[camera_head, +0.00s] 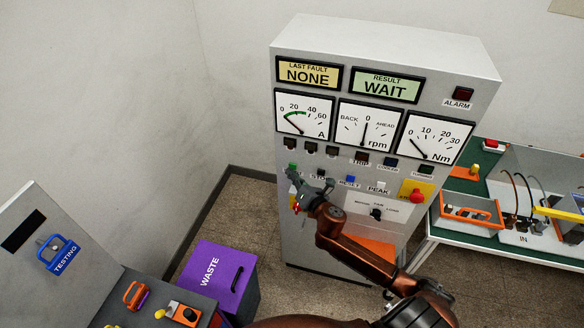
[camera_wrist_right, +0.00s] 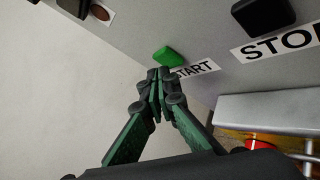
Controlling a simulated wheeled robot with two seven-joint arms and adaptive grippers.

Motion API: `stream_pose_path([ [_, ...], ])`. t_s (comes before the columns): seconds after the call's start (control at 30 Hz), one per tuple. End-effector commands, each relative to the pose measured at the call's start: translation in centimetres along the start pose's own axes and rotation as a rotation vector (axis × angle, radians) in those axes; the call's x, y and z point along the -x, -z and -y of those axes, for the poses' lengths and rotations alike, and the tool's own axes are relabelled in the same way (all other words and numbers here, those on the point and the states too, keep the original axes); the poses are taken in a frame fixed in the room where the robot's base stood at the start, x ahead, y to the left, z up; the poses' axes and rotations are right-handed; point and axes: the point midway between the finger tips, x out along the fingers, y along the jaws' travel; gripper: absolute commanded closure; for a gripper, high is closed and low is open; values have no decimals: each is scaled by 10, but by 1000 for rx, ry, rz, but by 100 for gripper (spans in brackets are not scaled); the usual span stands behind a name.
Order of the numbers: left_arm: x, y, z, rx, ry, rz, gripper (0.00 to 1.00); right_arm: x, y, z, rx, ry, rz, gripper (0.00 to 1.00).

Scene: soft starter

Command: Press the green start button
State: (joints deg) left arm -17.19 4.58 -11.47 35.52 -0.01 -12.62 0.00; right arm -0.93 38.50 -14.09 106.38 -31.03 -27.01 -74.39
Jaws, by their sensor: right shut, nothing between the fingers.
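The green start button (camera_head: 292,167) is at the left edge of the grey cabinet's front panel, in the left of a row of buttons. In the right wrist view the green button (camera_wrist_right: 168,57) stands out from the panel, with the START label (camera_wrist_right: 195,69) beside it, partly covered. My right gripper (camera_head: 298,182) is in front of the panel near the button. In the right wrist view its shut, empty fingertips (camera_wrist_right: 158,76) are just below the green button; I cannot tell if they touch it. My left gripper is not in view.
The cabinet (camera_head: 390,45) shows NONE and WAIT displays above three dials. A red emergency knob (camera_head: 416,195) on yellow is to the right. A purple WASTE bin (camera_head: 218,279) stands at lower left. A green-topped bench (camera_head: 462,185) with an orange tray is at right.

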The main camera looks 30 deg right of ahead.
Motion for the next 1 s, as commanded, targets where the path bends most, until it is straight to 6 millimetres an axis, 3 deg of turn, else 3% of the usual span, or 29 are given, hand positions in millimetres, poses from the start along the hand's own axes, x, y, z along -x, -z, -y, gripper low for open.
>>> stream_pose_path([
  [0.47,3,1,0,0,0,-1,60,6,4,-5,-1,-1,-1,100],
  [1.0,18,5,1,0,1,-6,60,37,26,-28,-1,-1,-1,100],
])
